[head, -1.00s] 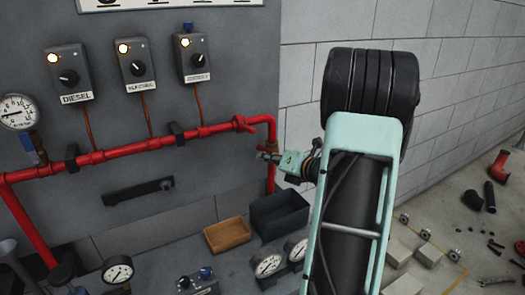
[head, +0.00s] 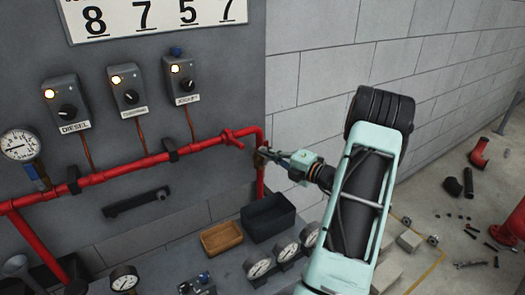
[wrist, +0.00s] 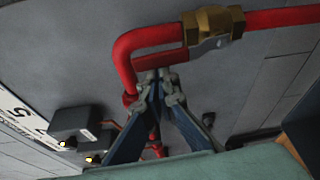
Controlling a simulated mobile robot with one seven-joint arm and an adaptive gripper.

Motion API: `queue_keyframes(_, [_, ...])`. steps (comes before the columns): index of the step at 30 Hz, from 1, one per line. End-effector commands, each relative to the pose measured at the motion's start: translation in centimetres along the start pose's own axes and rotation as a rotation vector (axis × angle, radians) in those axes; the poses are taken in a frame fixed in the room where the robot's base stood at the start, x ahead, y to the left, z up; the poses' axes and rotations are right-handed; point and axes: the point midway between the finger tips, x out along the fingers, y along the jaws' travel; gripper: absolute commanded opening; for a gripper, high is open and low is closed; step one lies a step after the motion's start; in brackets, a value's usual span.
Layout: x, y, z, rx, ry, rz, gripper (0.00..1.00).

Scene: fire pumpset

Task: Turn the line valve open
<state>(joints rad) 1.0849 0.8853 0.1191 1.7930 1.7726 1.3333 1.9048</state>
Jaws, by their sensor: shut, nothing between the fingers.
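The line valve shows as a brass body (wrist: 213,27) on the red pipe in the wrist view. In the head view this brass part (head: 261,158) is on the short vertical pipe at the right end of the red line, partly hidden by my fingers. My gripper (head: 267,153) reaches it from the right. A red handle-like piece (head: 232,136) sits on the horizontal pipe just left of the bend.
Three switch boxes (head: 128,87) with lit lamps hang above the red pipe (head: 120,166). A pressure gauge (head: 19,145) is at left. A brown bin (head: 222,238) and dark bin (head: 268,217) stand below my gripper, near several gauges. A block wall (head: 340,60) is at right.

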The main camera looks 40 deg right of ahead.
Motion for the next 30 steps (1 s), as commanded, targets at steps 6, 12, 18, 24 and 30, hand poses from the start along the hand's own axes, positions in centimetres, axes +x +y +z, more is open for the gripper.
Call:
queue_keyframes(6, [-0.21,0.13,0.55,-0.002,-0.001,-0.001,0.0])
queue_keyframes(12, [-0.28,0.06,0.73,-0.003,-0.002,-0.002,0.0])
queue_keyframes(18, [-0.3,0.05,0.79,-0.004,-0.003,-0.002,0.0])
queue_keyframes(24, [-0.31,0.07,0.82,-0.005,-0.004,-0.002,0.0])
queue_keyframes(30, [-0.1,0.18,0.43,-0.003,-0.002,-0.002,0.0])
